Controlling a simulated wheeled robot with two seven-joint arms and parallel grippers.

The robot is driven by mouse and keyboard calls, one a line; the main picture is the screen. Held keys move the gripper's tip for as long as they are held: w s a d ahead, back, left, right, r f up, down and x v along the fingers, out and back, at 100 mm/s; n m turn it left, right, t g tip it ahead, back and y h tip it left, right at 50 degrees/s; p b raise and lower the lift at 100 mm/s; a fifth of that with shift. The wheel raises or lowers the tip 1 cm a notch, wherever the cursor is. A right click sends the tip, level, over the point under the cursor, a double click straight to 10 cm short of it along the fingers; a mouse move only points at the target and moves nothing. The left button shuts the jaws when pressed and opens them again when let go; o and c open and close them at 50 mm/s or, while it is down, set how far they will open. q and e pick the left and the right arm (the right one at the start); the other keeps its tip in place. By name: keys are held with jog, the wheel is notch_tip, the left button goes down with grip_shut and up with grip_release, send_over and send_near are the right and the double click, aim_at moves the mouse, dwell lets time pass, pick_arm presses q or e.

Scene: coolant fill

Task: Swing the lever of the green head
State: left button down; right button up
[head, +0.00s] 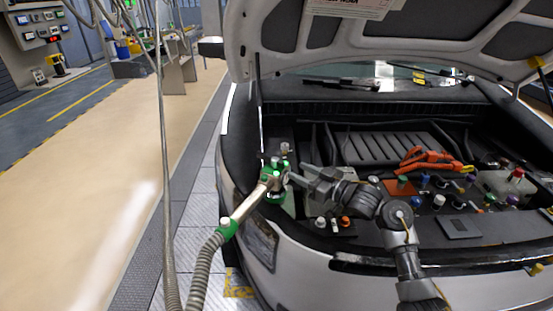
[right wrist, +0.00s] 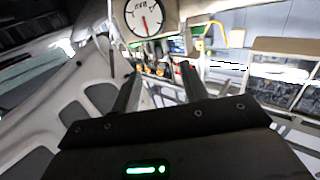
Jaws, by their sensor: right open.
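The green head (head: 276,186) sits at the front left of the open engine bay, at the end of a pale metal pipe (head: 250,206) with a green collar (head: 228,229). A ribbed grey hose runs down from the collar. I cannot clearly tell the lever from the other parts of the head. My right gripper (head: 292,170) is just right of the head, its fingers pointing left towards it; whether they touch is unclear. In the right wrist view its two fingers (right wrist: 160,82) are apart with nothing visible held between them. My left gripper is not in view.
The car's raised hood (head: 330,55) hangs above the bay. Orange cables (head: 430,160) and several coloured caps lie right of my right arm. A round gauge with a red needle (right wrist: 144,18) shows in the right wrist view. The floor (head: 90,190) at left is clear.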

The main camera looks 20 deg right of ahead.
aim_at(278, 162)
jog(key=p+x, duration=0.1)
jog(key=x, duration=0.4)
jog(key=shift+w+a+r, duration=0.1)
jog(key=shift+w+a, duration=0.05)
jog(key=x, duration=0.3)
jog(key=shift+w+p, duration=0.2)
jog(key=shift+p, duration=0.2)
jog(key=shift+w+a, duration=0.35)
jog(key=shift+w, duration=0.05)
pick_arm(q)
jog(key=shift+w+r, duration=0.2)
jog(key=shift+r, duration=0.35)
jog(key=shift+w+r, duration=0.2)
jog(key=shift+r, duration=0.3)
pick_arm(e)
jog(key=shift+w+a, duration=0.1)
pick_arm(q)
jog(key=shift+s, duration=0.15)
pick_arm(e)
grip_shut()
